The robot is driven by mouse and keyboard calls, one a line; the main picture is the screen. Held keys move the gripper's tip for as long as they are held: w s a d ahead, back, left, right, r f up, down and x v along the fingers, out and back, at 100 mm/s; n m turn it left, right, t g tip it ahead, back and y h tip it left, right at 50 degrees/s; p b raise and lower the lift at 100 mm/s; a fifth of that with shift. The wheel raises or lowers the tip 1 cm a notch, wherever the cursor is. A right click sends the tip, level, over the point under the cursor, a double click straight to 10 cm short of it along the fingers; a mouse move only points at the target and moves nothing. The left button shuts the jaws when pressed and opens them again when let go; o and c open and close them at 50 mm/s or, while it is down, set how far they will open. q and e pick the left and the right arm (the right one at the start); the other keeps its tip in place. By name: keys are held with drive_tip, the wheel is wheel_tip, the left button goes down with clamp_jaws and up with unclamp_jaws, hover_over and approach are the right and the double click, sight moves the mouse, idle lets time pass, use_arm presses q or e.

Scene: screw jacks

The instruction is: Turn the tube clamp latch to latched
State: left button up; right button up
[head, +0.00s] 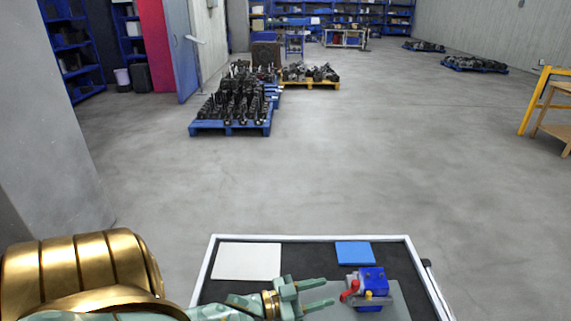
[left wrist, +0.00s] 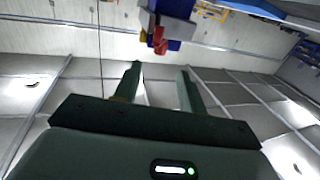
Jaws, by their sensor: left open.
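The tube clamp (head: 372,279) is a blue block with a yellow part at its front, standing on a grey plate at the right of the worktop. A red lever (head: 349,291), which looks like the latch, sticks out from its left side towards my gripper. My left gripper (head: 325,292) is open and empty, just left of the red lever and apart from it. In the left wrist view the clamp (left wrist: 175,30) and its red lever (left wrist: 159,41) show beyond the fingertips (left wrist: 158,67). My right gripper is in neither view.
The worktop has a dark surface and a white rim (head: 208,262). A white sheet (head: 247,261) lies at its back left and a blue square (head: 355,252) behind the clamp. Blue pallets (head: 230,128) with dark parts stand far off on the floor.

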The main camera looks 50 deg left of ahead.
use_arm(q)
drive_tip(key=v, duration=0.9)
drive_tip(key=shift+w, duration=0.15)
